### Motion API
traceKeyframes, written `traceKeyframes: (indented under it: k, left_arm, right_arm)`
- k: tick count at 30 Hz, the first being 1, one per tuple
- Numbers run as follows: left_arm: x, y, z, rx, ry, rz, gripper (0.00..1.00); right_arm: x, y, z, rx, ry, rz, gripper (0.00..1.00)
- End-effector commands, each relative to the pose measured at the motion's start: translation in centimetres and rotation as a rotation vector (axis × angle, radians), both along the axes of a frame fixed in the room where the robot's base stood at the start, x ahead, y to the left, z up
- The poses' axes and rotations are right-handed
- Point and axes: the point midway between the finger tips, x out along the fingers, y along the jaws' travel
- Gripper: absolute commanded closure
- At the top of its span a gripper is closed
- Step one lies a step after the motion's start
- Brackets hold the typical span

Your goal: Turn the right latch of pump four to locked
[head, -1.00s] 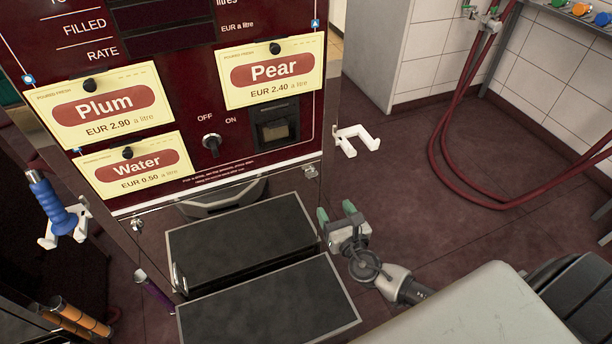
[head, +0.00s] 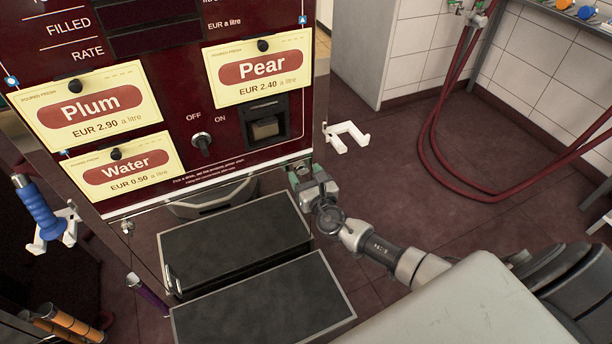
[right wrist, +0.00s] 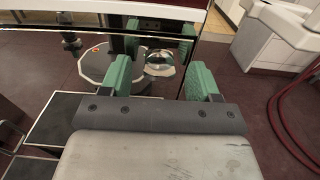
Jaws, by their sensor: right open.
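Pump four's dark red front (head: 170,90) fills the upper left of the head view, with a shiny metal panel below it. The right latch shows in the right wrist view as a round chrome knob (right wrist: 160,62), between my fingers in the picture and beyond their tips. In the head view my gripper hides it. The left latch (head: 127,227) sits at the panel's lower left. My right gripper (head: 305,174) is open and empty, close in front of the panel's right end; its green fingers (right wrist: 163,80) also show in the right wrist view. My left gripper is out of view.
Two black-topped steps (head: 235,240) stand below the panel. A white empty holder (head: 347,136) sticks out at the pump's right side. A blue-handled nozzle (head: 38,210) hangs at the left. Red hoses (head: 440,150) loop over the floor at the right.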

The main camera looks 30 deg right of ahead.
Motion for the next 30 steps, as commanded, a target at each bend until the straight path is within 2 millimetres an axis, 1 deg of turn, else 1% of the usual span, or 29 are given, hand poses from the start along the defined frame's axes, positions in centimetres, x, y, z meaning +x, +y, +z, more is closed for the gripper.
traceKeyframes:
  k: [3, 4, 12, 13, 14, 23, 30]
  left_arm:
    - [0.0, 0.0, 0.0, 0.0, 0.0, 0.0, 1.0]
    - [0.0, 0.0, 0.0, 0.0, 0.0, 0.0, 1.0]
    - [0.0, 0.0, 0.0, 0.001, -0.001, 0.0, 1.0]
    - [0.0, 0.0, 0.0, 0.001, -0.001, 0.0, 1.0]
    - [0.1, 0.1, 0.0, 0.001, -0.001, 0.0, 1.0]
    - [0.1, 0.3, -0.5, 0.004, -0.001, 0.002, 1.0]
    - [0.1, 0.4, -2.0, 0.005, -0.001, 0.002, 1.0]
  right_arm:
    - [0.0, 0.0, 0.0, 0.0, 0.0, 0.0, 0.38]
    - [0.0, 0.0, 0.0, 0.001, 0.0, 0.0, 0.4]
    - [0.0, 0.0, 0.0, 0.001, 0.0, 0.0, 0.81]
    - [0.0, 0.0, 0.0, 0.001, 0.0, 0.0, 0.86]
    - [0.0, 0.0, 0.0, 0.001, 0.0, 0.0, 0.88]
    - [-0.1, 0.0, -0.1, 0.045, -0.004, 0.0, 0.88]
    - [-0.1, -0.1, -0.4, 0.187, -0.011, 0.001, 0.88]
